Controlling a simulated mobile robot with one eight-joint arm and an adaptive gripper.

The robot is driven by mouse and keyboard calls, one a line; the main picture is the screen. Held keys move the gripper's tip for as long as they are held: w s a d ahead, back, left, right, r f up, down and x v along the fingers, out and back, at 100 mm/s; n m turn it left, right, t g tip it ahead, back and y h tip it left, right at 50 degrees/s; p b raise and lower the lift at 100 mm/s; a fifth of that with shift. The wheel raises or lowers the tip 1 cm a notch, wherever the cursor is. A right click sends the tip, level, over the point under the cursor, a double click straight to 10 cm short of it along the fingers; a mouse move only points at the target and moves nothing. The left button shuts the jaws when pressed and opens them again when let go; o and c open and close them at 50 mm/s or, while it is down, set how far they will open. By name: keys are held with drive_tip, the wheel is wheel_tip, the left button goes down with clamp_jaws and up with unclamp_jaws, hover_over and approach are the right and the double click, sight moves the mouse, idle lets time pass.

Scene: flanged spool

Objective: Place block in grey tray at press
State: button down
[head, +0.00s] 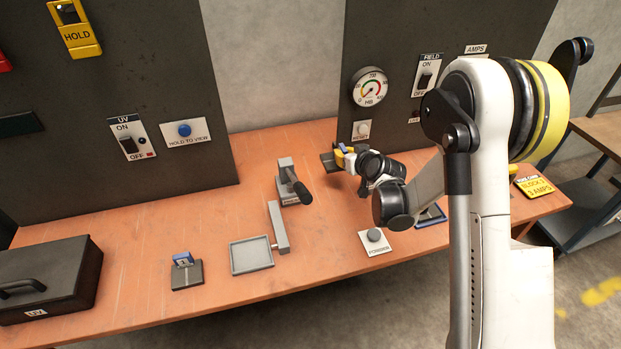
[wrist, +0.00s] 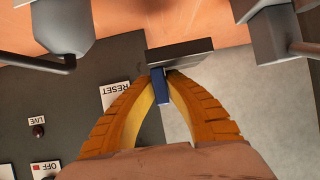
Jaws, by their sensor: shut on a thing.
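My gripper (head: 345,155) is at the back of the bench, below the round gauge. In the wrist view its yellow-orange fingers (wrist: 162,80) are shut on the blue grip (wrist: 160,88) of a dark grey block (wrist: 180,52). The block shows partly in the head view (head: 328,163), left of the fingers, and seems held above the bench. The empty shallow grey tray (head: 251,257) lies at the front middle of the bench. A grey post stands at the tray's right side. The press (head: 285,182), a grey bracket with a black handle, stands behind the tray, left of my gripper.
A second block with a blue grip (head: 186,275) lies left of the tray. A dark case (head: 50,280) is at the far left. A button plate (head: 374,242) and a blue-edged tray (head: 432,215) lie to the right. A dark panel rises close behind my gripper.

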drive_tip(key=b, duration=0.3)
hover_over(318, 180)
wheel_tip(318, 180, down, 5)
drive_tip(key=shift+r, duration=0.15)
wheel_tip(318, 180, down, 4)
drive_tip(key=shift+f+b, duration=0.1)
drive_tip(key=shift+b, duration=0.85)
drive_tip(key=shift+r, duration=0.2)
drive_tip(key=shift+f, duration=0.2)
drive_tip(key=c, duration=1.6)
unclamp_jaws()
